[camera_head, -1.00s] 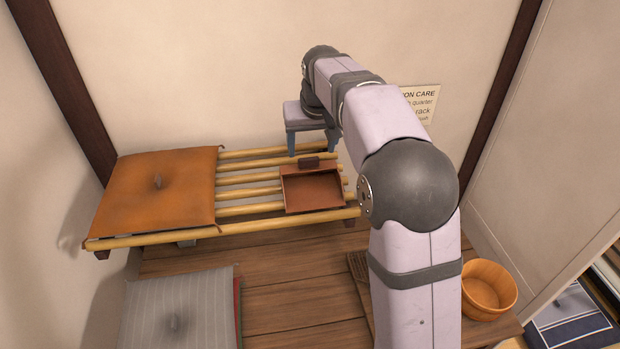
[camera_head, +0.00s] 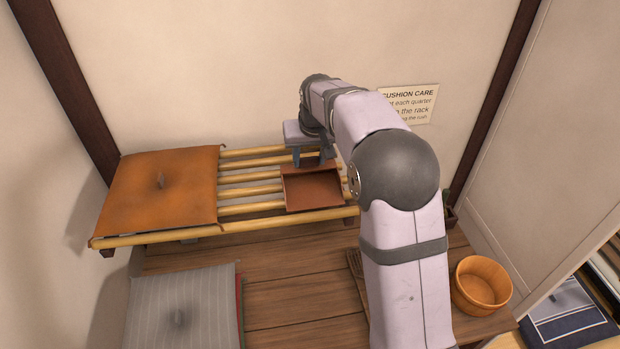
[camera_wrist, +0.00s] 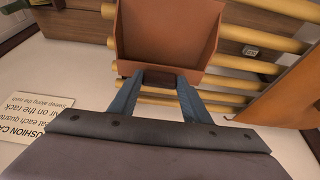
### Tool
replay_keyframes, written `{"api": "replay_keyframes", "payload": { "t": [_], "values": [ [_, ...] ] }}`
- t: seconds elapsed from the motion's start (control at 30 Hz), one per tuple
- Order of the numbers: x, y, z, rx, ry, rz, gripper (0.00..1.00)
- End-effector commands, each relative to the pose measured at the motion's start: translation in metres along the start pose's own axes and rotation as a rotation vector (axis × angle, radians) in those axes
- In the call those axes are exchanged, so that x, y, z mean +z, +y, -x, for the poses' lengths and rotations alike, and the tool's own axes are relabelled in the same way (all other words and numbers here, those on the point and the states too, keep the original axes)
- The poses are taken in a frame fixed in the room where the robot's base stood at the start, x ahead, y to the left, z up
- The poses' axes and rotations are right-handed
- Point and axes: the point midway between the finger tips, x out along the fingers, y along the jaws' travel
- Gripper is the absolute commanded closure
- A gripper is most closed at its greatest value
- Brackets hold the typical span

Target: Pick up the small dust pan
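The small dust pan (camera_head: 312,192) is a reddish-brown open tray with a short dark handle. It lies on the right part of the bamboo rack (camera_head: 250,192), with its handle end toward the wall. In the wrist view the pan (camera_wrist: 168,35) is at the top centre, and its handle points at me. My gripper (camera_head: 310,160) is at the handle, its blue-grey fingers on either side. In the wrist view the fingertips (camera_wrist: 163,78) appear to press on the handle's sides. The pan still looks level on the bars.
An orange cushion (camera_head: 160,190) covers the rack's left part. A wooden bucket (camera_head: 482,285) stands at right. The wall with a sign (camera_head: 420,103) is close behind the rack.

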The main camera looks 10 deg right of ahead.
Motion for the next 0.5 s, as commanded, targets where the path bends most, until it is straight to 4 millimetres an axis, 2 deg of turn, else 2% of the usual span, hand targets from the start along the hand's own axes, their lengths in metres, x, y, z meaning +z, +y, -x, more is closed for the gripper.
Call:
{"api": "replay_keyframes", "payload": {
  "t": [0.07,0.1,0.5],
  "values": [
    [-0.0005,0.0001,0.0005,0.0,0.001,0.0,0.79],
    [-0.0005,0.0001,0.0005,0.0,0.001,0.0,0.83],
    [-0.0032,0.0,0.0062,0.0,0.002,0.0,0.83]
  ]
}}
